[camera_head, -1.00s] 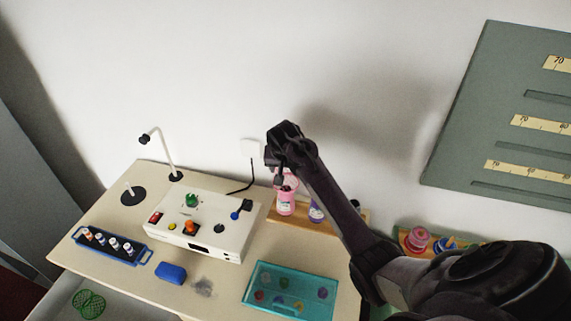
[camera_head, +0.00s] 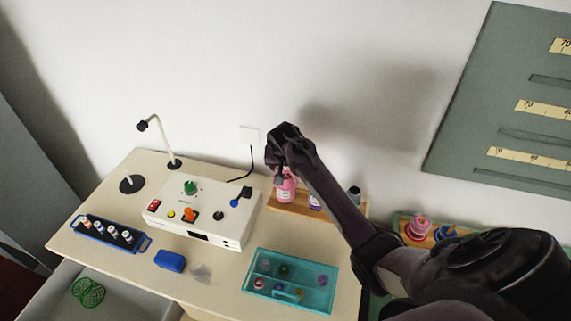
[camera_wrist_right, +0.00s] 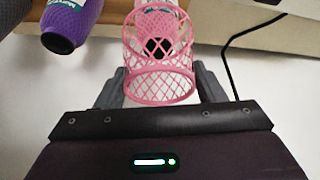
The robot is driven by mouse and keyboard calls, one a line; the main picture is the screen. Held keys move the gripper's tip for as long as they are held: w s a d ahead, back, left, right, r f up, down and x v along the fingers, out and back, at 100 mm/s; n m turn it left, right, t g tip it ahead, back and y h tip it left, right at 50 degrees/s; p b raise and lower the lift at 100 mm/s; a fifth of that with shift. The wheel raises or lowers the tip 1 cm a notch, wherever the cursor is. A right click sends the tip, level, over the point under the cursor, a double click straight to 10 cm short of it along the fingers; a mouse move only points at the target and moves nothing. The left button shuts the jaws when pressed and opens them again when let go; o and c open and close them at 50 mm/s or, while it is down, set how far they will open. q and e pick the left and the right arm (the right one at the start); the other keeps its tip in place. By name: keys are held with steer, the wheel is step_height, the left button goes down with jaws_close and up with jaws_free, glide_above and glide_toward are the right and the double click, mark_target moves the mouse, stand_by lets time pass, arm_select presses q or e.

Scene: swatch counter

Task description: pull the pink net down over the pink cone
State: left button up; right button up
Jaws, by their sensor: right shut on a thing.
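The pink cone (camera_head: 286,194), with a pale label, stands upright on the wooden shelf at the back of the counter. My right gripper (camera_head: 282,174) is just above it and hides its top in the head view. In the right wrist view my right gripper (camera_wrist_right: 160,92) is shut on the pink net (camera_wrist_right: 165,88), an open mesh sleeve between the two fingers. Pink mesh and a dark round spot show inside its rings. The net seems to be around the cone's upper part; how far down it reaches is hidden. My left gripper is not in view.
A purple cone (camera_wrist_right: 72,22) stands close beside the pink one. A white control box (camera_head: 205,217) is left of the shelf, with a bent lamp (camera_head: 160,140) behind. A teal tray (camera_head: 318,302) lies in front. A green net (camera_head: 88,292) lies in the open drawer.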

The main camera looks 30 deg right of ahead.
mark_target(285, 172)
steer(key=shift+f+b, duration=0.5)
steer(key=shift+f, duration=0.7)
steer(key=shift+f+b, duration=1.1)
steer(key=shift+f, duration=1)
steer(key=o, duration=1)
steer(key=shift+b+v, duration=0.9)
steer(key=shift+v, duration=3)
